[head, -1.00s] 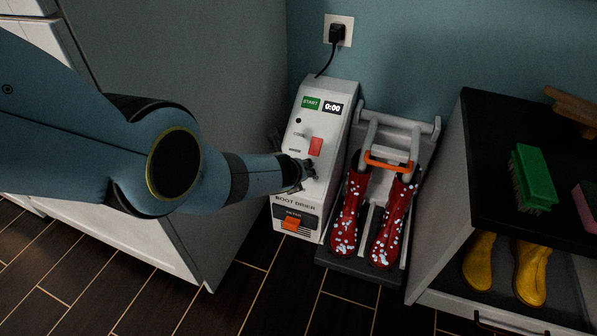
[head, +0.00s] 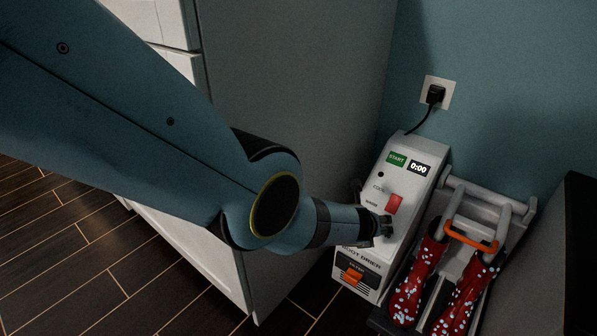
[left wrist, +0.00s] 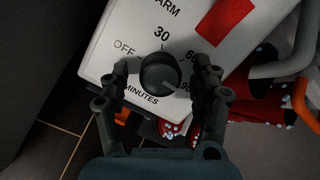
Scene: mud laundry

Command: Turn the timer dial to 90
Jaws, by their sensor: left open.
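The timer dial (left wrist: 160,73) is a round dark knob on the boot drier's pale panel, marked OFF, 30, 60 and 90 over MINUTES. A faint light mark on its face points to the lower right, roughly toward 90; the exact setting is hard to read. My left gripper (left wrist: 161,68) is open, with one finger on each side of the dial; contact is not clear. In the head view my left gripper (head: 383,228) is at the boot drier's (head: 412,180) front panel and hides the dial. My right gripper is not in view.
The drier has a green START button (head: 397,160), a display reading 0:00 (head: 420,168), a red switch (head: 394,203) and an orange filter tab (head: 352,275). A large grey cabinet side (head: 290,90) is close on the left.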

